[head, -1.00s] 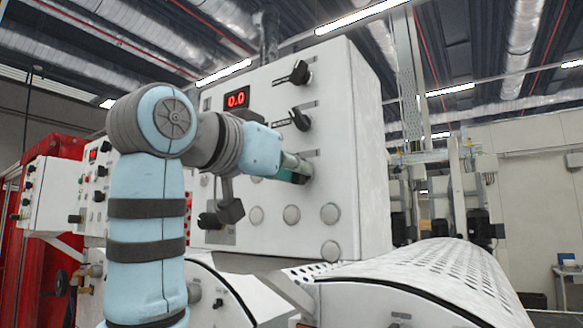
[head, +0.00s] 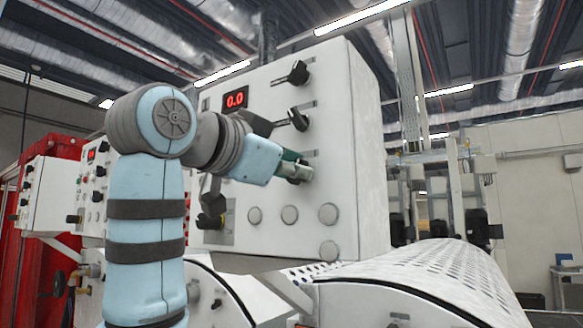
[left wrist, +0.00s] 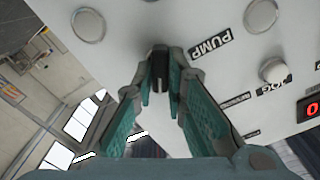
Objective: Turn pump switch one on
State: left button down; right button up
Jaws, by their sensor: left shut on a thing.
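The white control panel (head: 350,130) faces me in the head view, with black rotary switches (head: 299,119) in its upper part. My left gripper (head: 304,172) is at the panel face, below the two upper black switches. In the left wrist view, the green fingers of my left gripper (left wrist: 158,75) are closed around a dark switch knob (left wrist: 158,52) beside the "PUMP" label (left wrist: 210,43). The fingers hide most of this knob, so I cannot read its position. My right gripper is not in view.
A red display (head: 235,99) reads 0.0. Round pale buttons (head: 289,214) sit in the panel's lower part, below my gripper. A perforated white cover (head: 420,275) lies at the lower right. A smaller control box (head: 50,195) stands at the left.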

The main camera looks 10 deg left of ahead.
pick_arm(q)
jog(key=c, duration=1.6)
grip_release()
jog(key=v, duration=0.7)
jog(key=shift+s+a, duration=0.15)
jog(key=shift+s, duration=0.2)
jog(key=shift+w, duration=0.15)
